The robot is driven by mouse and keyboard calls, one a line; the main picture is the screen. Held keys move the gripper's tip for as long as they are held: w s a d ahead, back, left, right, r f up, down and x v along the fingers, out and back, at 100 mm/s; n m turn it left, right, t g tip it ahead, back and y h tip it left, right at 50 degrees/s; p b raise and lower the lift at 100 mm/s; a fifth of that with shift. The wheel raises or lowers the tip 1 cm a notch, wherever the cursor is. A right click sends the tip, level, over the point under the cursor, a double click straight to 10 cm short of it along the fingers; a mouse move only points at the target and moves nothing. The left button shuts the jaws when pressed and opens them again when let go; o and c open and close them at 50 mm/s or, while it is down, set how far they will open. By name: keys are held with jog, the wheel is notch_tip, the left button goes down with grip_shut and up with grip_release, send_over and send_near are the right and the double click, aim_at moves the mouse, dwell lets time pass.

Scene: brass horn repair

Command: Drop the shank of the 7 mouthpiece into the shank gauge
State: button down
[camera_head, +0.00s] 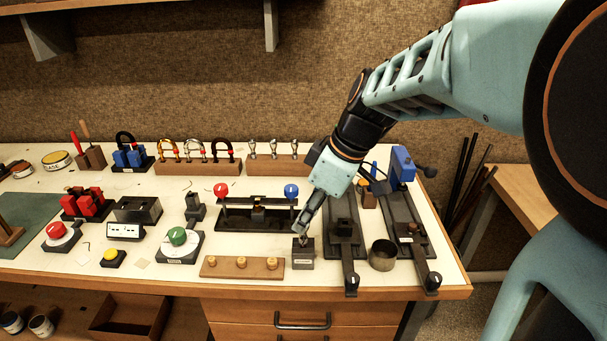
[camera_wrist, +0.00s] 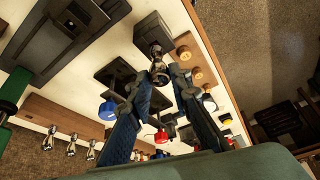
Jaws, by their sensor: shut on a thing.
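My gripper (camera_head: 301,233) points down over the shank gauge (camera_head: 303,262), a small dark block with a pale label near the table's front. It is shut on a small silver mouthpiece (camera_wrist: 158,70), which shows between the fingertips in the wrist view. In the head view the mouthpiece (camera_head: 303,241) is mostly hidden by the fingers, just above the gauge's top. The gauge also shows behind it in the wrist view (camera_wrist: 147,35). I cannot tell whether the shank has entered the gauge's hole. The mouthpiece's number is not readable.
A wooden rack (camera_head: 279,166) with three silver mouthpieces stands at the back. A wooden board with yellow knobs (camera_head: 241,267) lies left of the gauge. A dark rail fixture (camera_head: 344,232) and a metal cup (camera_head: 382,255) stand to the right. A red-and-blue-knobbed fixture (camera_head: 257,217) is behind left.

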jog(key=shift+f+b, duration=0.4)
jog(key=shift+f, duration=0.1)
jog(key=c, duration=1.7)
grip_release()
jog(key=shift+r, duration=0.1)
jog(key=shift+r, duration=0.1)
jog(key=v, duration=0.7)
jog(key=shift+d+r, duration=0.1)
